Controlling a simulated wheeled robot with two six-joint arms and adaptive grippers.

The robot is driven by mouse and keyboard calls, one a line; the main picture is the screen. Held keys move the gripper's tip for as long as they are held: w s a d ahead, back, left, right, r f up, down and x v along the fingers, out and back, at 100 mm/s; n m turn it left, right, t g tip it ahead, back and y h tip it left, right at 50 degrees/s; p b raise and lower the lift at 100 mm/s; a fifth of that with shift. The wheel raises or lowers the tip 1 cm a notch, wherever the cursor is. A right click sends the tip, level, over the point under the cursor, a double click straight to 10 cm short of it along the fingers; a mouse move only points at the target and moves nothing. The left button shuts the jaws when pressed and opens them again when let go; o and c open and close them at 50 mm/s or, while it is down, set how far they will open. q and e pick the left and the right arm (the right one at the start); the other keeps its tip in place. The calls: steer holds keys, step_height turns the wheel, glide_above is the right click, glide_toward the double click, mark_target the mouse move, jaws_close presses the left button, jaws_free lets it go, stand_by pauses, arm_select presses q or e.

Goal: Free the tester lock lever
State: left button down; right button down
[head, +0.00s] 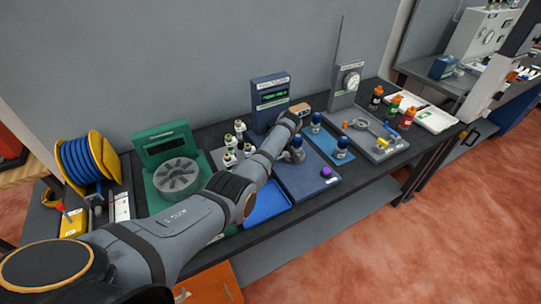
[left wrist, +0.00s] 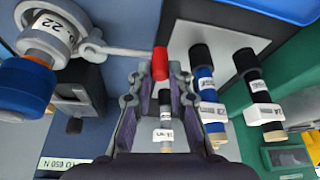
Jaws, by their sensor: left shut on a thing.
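The tester is a blue-grey station with an upright display (head: 270,97) and a flat base (head: 310,185). In the left wrist view its lock lever is a pale rod (left wrist: 122,50) with a red knob (left wrist: 160,63), running from beside a blue and white labelled part (left wrist: 45,55) held at the tester. My left gripper (left wrist: 161,82) is shut on the red knob at its fingertips. In the head view my own arm hides this gripper and the lever. My right gripper is not in view.
A pale pad with several small bottle-like parts (head: 240,128) stands left of the tester, close to the gripper. A green machine (head: 160,140) stands farther left and a blue tray (head: 264,206) in front. A blue mat (head: 327,143) and a gauge station (head: 347,90) are to the right.

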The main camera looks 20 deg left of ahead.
arm_select(q)
steer(key=shift+r, duration=0.1)
steer(key=c, duration=1.6)
jaws_free()
steer(key=shift+o, duration=0.4)
steer(key=shift+d, duration=0.15)
steer(key=v, duration=1.2)
steer(key=shift+r, duration=0.1)
steer(key=shift+s, duration=0.1)
